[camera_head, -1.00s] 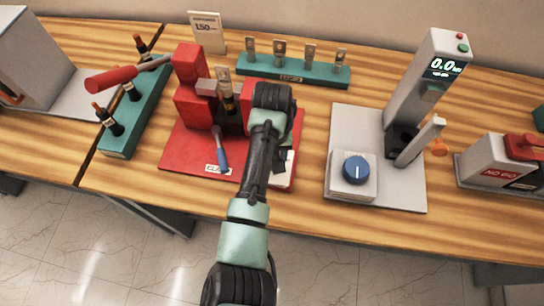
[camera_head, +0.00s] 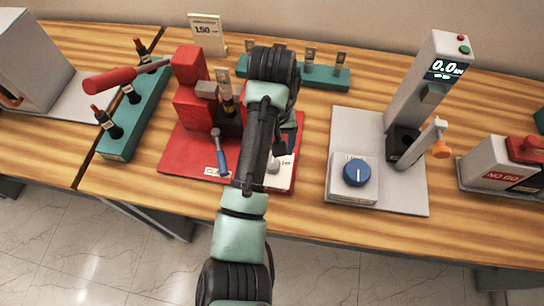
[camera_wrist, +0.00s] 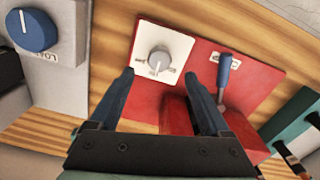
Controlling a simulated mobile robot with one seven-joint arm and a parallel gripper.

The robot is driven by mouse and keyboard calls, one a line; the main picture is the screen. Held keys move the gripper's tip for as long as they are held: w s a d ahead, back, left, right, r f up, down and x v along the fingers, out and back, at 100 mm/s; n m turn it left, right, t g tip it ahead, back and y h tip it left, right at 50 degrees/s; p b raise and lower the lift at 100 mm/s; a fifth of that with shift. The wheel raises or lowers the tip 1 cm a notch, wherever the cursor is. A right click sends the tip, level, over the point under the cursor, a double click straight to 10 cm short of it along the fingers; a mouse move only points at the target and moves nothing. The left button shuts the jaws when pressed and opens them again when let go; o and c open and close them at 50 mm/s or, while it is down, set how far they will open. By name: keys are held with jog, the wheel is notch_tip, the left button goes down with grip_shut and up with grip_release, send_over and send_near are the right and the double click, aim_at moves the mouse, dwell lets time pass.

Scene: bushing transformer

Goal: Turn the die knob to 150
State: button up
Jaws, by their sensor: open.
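The die knob appears to be the small pale grey dial (camera_wrist: 159,59) on a white plate (camera_wrist: 179,46) at the edge of the red base. In the head view the knob (camera_head: 273,166) shows just right of my forearm, with its white plate (camera_head: 283,180) partly covered. My gripper (camera_wrist: 158,76) is open and empty. In the wrist view its two fingers spread to the left and right of the knob, with the tips just below it in the picture. They look apart from it. The dial's marks are too small to read. A sign (camera_head: 206,31) shows 150.
A blue-handled lever (camera_head: 219,155) and a red press (camera_head: 192,95) share the red base. A separate blue knob (camera_head: 356,172) sits on the grey tester to the right. A green holder (camera_head: 118,140) stands left. Bare table (camera_head: 310,150) lies between red base and tester.

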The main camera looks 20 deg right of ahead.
notch_tip(320, 180, up, 6)
jog(key=p, duration=0.3)
jog(key=shift+f, duration=0.15)
